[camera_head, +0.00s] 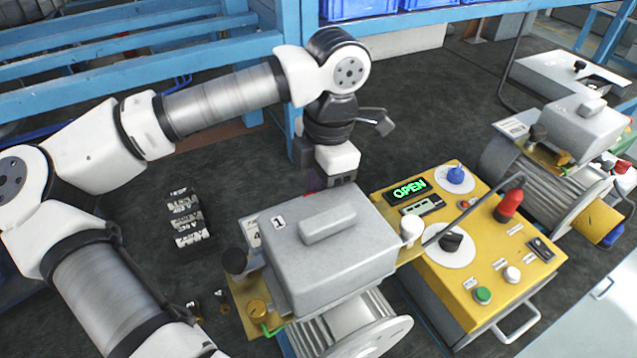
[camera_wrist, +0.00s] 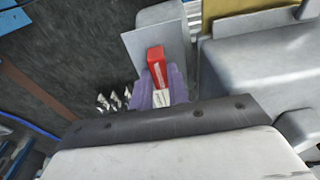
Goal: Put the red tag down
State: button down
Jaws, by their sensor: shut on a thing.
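The red tag (camera_wrist: 156,62) is held between the purple fingers of my gripper (camera_wrist: 162,90) in the wrist view. A white printed part (camera_wrist: 163,98) shows at its near end. In the head view my gripper (camera_head: 317,182) points down just behind the grey housing marked 1 (camera_head: 330,240). Only a sliver of red shows there, and the housing hides most of the fingers. In the wrist view the tag is over or in front of a grey surface (camera_wrist: 150,38); I cannot tell whether it touches it.
A yellow control box (camera_head: 480,250) with a green OPEN display (camera_head: 409,190) stands right of the housing. Dark blocks with pale markings (camera_head: 187,218) lie on the left, with small brass pieces (camera_head: 193,307) nearer. A second machine (camera_head: 555,150) stands far right.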

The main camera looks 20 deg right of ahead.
jog(key=shift+f, duration=0.2)
jog(key=c, duration=1.3)
grip_release()
jog(key=shift+r, duration=0.1)
jog(key=shift+c, duration=0.2)
jog(key=shift+r, duration=0.25)
notch_tip(320, 180, up, 12)
jog(key=d+b, duration=0.1)
jog(key=shift+w+d+f, duration=0.15)
jog(key=shift+d, duration=0.05)
